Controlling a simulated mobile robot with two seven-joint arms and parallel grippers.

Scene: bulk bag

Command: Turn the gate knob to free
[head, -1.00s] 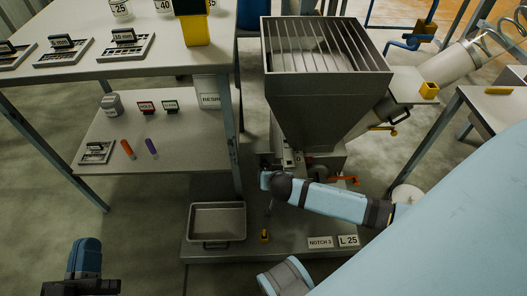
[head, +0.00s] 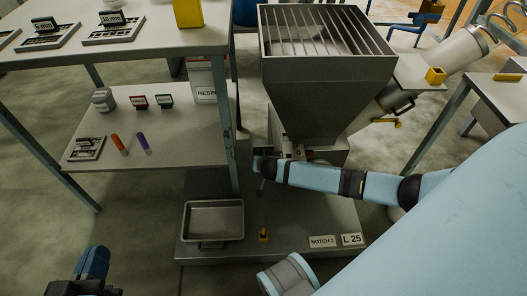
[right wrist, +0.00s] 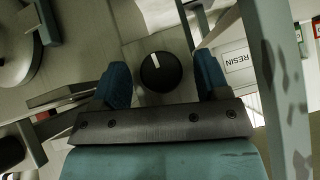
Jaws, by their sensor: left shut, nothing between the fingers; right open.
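In the right wrist view a round black knob (right wrist: 160,72) with a white pointer mark sits on a pale grey surface. The mark points up and slightly left. My right gripper (right wrist: 163,84) is open, with one blue finger on each side of the knob and a visible gap to it on both sides. I cannot tell whether the fingertips are level with it. In the head view my right arm reaches in below the grated hopper (head: 325,85), and the knob cannot be made out there. My left gripper (head: 93,264) is shut and empty at the bottom left, far from the hopper.
A metal tray (head: 213,238) sits on the low base, near the signs NOTCH 3 (head: 322,241) and L 25 (head: 351,239). A shelf table with a steel leg (head: 234,150) stands close left of my right arm. The RESIN container (right wrist: 237,62) is right of the knob.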

